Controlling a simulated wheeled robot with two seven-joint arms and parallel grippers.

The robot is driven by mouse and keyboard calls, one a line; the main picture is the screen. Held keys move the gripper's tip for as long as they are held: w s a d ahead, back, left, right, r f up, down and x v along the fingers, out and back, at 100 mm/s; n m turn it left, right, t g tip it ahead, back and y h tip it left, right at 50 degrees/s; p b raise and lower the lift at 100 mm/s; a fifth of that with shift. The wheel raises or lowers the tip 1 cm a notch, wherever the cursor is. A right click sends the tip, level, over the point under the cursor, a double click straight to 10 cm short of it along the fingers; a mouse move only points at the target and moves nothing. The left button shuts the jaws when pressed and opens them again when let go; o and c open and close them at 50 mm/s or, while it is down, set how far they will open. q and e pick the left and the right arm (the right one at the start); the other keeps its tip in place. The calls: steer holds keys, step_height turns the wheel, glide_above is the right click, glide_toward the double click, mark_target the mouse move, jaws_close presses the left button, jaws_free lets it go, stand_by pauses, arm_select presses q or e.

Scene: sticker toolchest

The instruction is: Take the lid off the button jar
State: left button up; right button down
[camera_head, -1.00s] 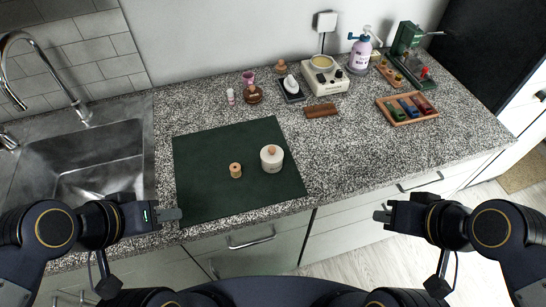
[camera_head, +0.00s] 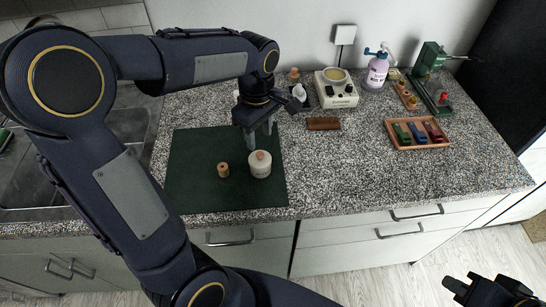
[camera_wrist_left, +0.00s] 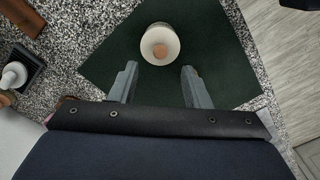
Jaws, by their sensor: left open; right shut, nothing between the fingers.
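The button jar (camera_head: 260,168) is a white round jar standing upright on the dark green mat (camera_head: 200,192). Its lid (camera_head: 260,155) is on it, with a wooden knob on top. My left gripper (camera_head: 261,142) is open and empty, fingers pointing down, above the mat just behind the jar. In the left wrist view the jar (camera_wrist_left: 160,50) lies ahead of the left fingertips (camera_wrist_left: 160,72), centred between them and apart from them. My right gripper (camera_head: 452,284) is shut and empty at the lower right, in front of the counter.
A wooden spool (camera_head: 223,170) stands on the mat left of the jar. A brown block (camera_head: 323,124), a cream device (camera_head: 336,90), a spray bottle (camera_head: 377,72) and a tray of coloured pieces (camera_head: 418,133) stand behind and to the right.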

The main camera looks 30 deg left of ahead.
mark_target(260, 153)
arm_select(q)
step_height(260, 153, down, 7)
steer(key=shift+a+r+p, duration=0.1)
steer(key=shift+r+p, duration=0.1)
steer(key=shift+p, duration=0.3)
jaws_close()
